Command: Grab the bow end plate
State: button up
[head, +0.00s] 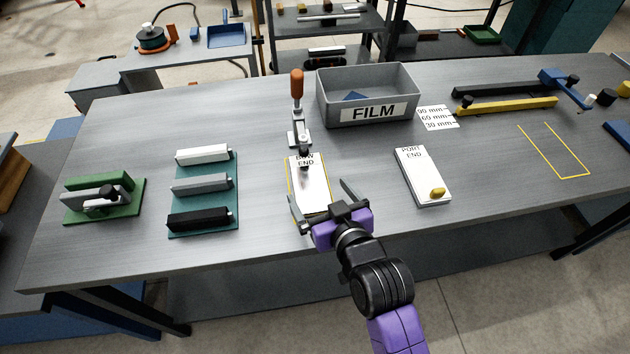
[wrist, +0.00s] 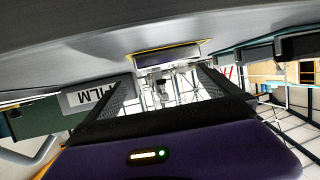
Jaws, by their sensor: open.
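The bow end plate (head: 310,183) is a white plate marked "BOW END", lying on the grey bench inside a yellow outline. A toggle clamp (head: 298,125) with an upright orange handle stands at its far end, its tip by the lettering. My gripper (head: 319,191) is open over the near end of the plate, one finger to each side, nothing gripped. In the wrist view, the plate's end (wrist: 166,58) shows ahead between the open fingers (wrist: 162,85). Whether the fingers touch it cannot be told. The plate's near edge is partly hidden by my gripper.
The port end plate (head: 420,175) with a yellow knob lies to the right. A grey FILM bin (head: 335,113) stands behind. A teal rack (head: 203,205) of bars and a green fixture (head: 122,207) are to the left. Bench between the two plates is clear.

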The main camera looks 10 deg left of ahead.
aim_at(310, 181)
jog(key=shift+x, duration=2.6)
jog(key=shift+s+a, duration=0.1)
jog(key=c, duration=1.7)
